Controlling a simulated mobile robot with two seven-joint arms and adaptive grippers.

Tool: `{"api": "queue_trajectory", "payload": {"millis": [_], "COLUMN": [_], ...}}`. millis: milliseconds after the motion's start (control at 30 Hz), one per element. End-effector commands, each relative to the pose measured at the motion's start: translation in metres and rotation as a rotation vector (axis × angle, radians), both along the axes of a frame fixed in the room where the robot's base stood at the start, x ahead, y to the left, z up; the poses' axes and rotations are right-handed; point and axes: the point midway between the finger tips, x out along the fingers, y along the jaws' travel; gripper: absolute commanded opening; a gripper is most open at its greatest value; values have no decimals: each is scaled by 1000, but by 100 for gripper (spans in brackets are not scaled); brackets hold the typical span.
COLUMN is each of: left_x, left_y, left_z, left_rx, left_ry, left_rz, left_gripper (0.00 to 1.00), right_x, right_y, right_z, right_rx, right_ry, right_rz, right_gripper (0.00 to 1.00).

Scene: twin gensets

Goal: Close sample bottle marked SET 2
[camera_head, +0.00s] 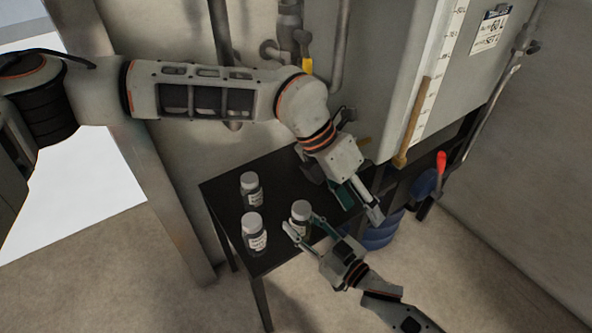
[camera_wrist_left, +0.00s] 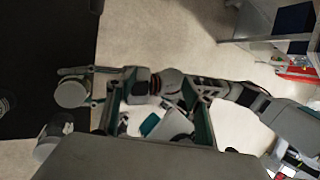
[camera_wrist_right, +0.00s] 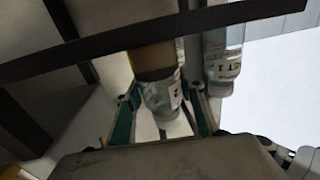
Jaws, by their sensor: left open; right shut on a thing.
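Three small bottles with pale grey tops stand around the black table. My right gripper (camera_head: 299,226) is shut on the right-hand bottle (camera_head: 301,211) at the table's front edge. That bottle looks upright, and it also shows between the fingers in the right wrist view (camera_wrist_right: 160,98). The front-left bottle (camera_head: 255,234) and the back bottle (camera_head: 251,188) stand free.
The black table (camera_head: 226,191) has bare surface behind the bottles. A grey tank (camera_head: 440,60) with a level scale rises at the right. Pipes with a yellow-handled valve (camera_head: 307,66) stand behind. A red-handled lever (camera_head: 441,161) and blue round objects (camera_head: 383,232) are at the right.

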Motion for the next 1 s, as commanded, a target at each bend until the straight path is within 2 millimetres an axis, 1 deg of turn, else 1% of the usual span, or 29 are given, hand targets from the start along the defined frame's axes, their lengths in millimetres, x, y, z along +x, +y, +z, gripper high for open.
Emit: {"api": "queue_trajectory", "payload": {"millis": [33, 100, 233, 300, 367, 500, 633, 700, 800, 900, 1000], "left_x": [-9, -19, -31, -33, -32, -21, -2, 11, 32, 54, 74], "left_y": [-17, -41, -81, -99, -112, -135, -148, -152, -153, -151, -146], "left_z": [11, 28, 68, 90, 110, 153, 186, 199, 213, 219, 218], "left_rx": [-67, -165, -347, -439, -512, -670, -792, -846, -909, -951, -972], "left_ry": [40, 98, 216, 279, 336, 465, 584, 648, 736, 821, 898], "left_rz": [16, 48, 130, 184, 237, 378, 532, 623, 761, 909, 1064], "left_gripper": [52, 52, 52, 52, 52, 52, 52, 52, 52, 52, 52], "right_x": [0, 0, 0, 0, 0, 0, 0, 0, 0, 0, 0], "right_y": [0, 0, 0, 0, 0, 0, 0, 0, 0, 0, 0], "right_z": [0, 0, 0, 0, 0, 0, 0, 0, 0, 0, 0], "right_rx": [0, 0, 0, 0, 0, 0, 0, 0, 0, 0, 0], "right_ry": [0, 0, 0, 0, 0, 0, 0, 0, 0, 0, 0], "right_rz": [0, 0, 0, 0, 0, 0, 0, 0, 0, 0, 0], "right_gripper": [0, 0, 0, 0, 0, 0, 0, 0, 0, 0, 0]}}
